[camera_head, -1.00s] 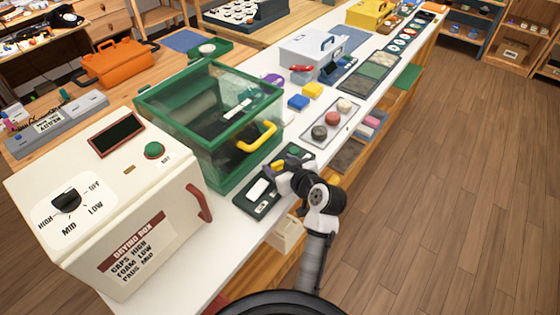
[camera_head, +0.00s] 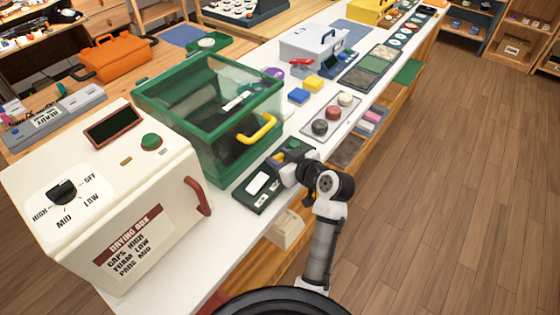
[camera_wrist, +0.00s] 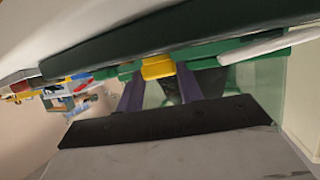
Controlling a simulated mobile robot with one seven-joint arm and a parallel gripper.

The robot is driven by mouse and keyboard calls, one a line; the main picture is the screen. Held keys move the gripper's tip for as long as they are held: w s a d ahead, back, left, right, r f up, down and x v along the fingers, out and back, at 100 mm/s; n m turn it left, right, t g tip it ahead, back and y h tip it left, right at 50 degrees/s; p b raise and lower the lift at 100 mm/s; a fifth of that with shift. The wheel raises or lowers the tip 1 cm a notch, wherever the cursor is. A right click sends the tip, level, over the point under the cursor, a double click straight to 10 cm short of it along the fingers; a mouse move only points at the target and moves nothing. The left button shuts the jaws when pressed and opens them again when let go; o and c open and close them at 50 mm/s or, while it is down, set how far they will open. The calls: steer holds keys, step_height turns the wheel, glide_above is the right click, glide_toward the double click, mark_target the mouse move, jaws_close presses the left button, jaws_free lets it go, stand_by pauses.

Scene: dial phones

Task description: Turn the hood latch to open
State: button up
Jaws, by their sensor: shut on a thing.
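The hood is a clear box with a green frame (camera_head: 208,68) and a yellow handle (camera_head: 257,131) on its front, in the head view. It looks closed. My gripper (camera_head: 284,163) is at the hood's lower front right, low over the counter. In the wrist view its two fingers (camera_wrist: 158,84) stand on either side of a small yellow latch (camera_wrist: 158,67) set against a green bar. I take this yellow piece as the hood latch, with the fingers shut on it. Its exact angle is mostly hidden by my gripper in the head view.
A cream drying box (camera_head: 110,200) with a red handle stands at the left. A dark green tray (camera_head: 258,187) with a white pad lies beside my gripper. A plate with round knobs (camera_head: 333,117) lies to the right. The floor beyond the counter is clear.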

steer(key=shift+w+d+f+n+g+y+b, duration=0.1)
steer(key=shift+n+g+y+b, duration=0.4)
steer(key=shift+n+b, duration=0.1)
steer(key=shift+w+d+f+n+g+y+b, duration=0.1)
steer(key=shift+n+g+y+b, duration=0.4)
steer(key=shift+n+b, duration=0.1)
steer(key=shift+r+n+g+y, duration=0.15)
steer(key=shift+n+g+y, duration=0.15)
steer(key=shift+n+y, duration=0.1)
steer(key=o, duration=1)
steer(key=b+v, duration=0.3)
steer(key=v, duration=1.1)
steer(key=shift+b, duration=0.3)
steer(key=shift+a+r, duration=0.1)
steer(key=shift+a, duration=0.05)
